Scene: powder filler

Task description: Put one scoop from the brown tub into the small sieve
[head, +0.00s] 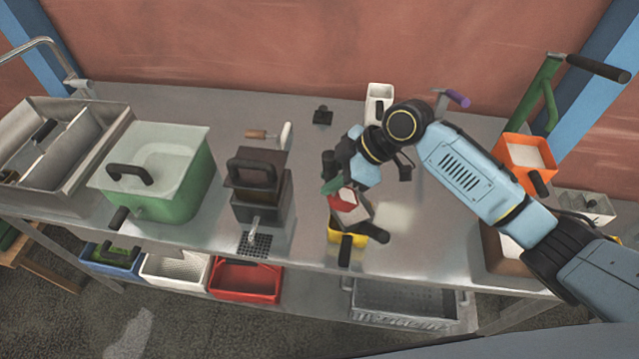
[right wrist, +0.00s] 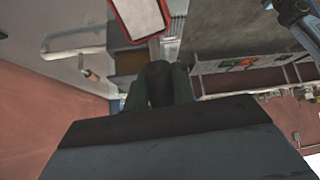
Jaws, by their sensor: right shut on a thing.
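My right gripper (head: 338,184) is shut on the dark handle of a red scoop (head: 343,201), above the middle of the steel table. In the right wrist view, the fingers close around the handle (right wrist: 160,85) and the scoop shows a red rim around a pale inside (right wrist: 140,14); I cannot tell how much powder is in it. A small yellow sieve (head: 334,236) with a black handle is just below the scoop, partly hidden by it. The brown tub (head: 497,263), with white powder, stands at the right, partly behind my right arm. My left gripper is out of view.
An orange tub (head: 526,145) of white powder stands at the back right. A dark brown machine (head: 257,180) and a lidded green tub (head: 160,180) stand at left, beside a steel sink (head: 60,140). A wooden-handled tool (head: 270,134) lies at the back. Bare table lies left of the sieve.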

